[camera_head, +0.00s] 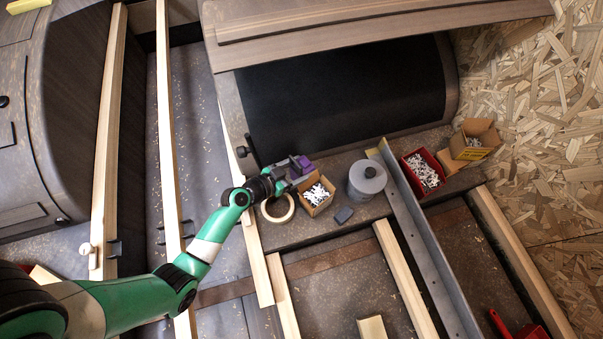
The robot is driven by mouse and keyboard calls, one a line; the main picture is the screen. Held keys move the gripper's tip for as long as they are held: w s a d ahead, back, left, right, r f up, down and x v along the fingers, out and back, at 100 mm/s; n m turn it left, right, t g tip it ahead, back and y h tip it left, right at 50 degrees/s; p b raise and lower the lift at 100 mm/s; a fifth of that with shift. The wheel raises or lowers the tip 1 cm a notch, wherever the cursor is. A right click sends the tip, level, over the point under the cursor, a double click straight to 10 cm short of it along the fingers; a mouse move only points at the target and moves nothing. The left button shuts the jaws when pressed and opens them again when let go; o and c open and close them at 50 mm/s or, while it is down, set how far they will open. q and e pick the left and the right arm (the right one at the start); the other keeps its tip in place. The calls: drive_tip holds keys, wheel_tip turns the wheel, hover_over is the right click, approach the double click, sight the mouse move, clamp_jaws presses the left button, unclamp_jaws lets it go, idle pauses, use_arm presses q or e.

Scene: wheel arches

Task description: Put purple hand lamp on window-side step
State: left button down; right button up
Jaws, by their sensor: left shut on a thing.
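The purple hand lamp (302,164) is small in the camera_head view, just above the middle, in front of the black panel. My left gripper (291,172) is shut on it, and the fingers hide part of it. The lamp is above or close to the brown ledge (278,233) below the black panel; I cannot tell whether it touches. I cannot tell for sure which surface is the window-side step. My right gripper is not in view.
Near the left gripper are a tape roll (278,208), a carton of screws (316,196), a grey can (366,180) and a small dark block (344,214). A red bin (423,172) and another carton (475,141) stand right. Wooden battens and a metal angle bar (425,240) cross the floor.

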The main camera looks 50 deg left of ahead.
sight(295, 176)
use_arm(q)
wheel_tip(295, 176, down, 4)
drive_tip(key=b, duration=0.3)
drive_tip(key=shift+w+r, duration=0.1)
drive_tip(key=shift+r, duration=0.2)
drive_tip(key=shift+f, duration=0.2)
drive_tip(key=shift+c, duration=1)
unclamp_jaws()
drive_tip(key=shift+r, duration=0.15)
drive_tip(key=p+v, duration=0.4)
drive_tip(key=v, duration=0.8)
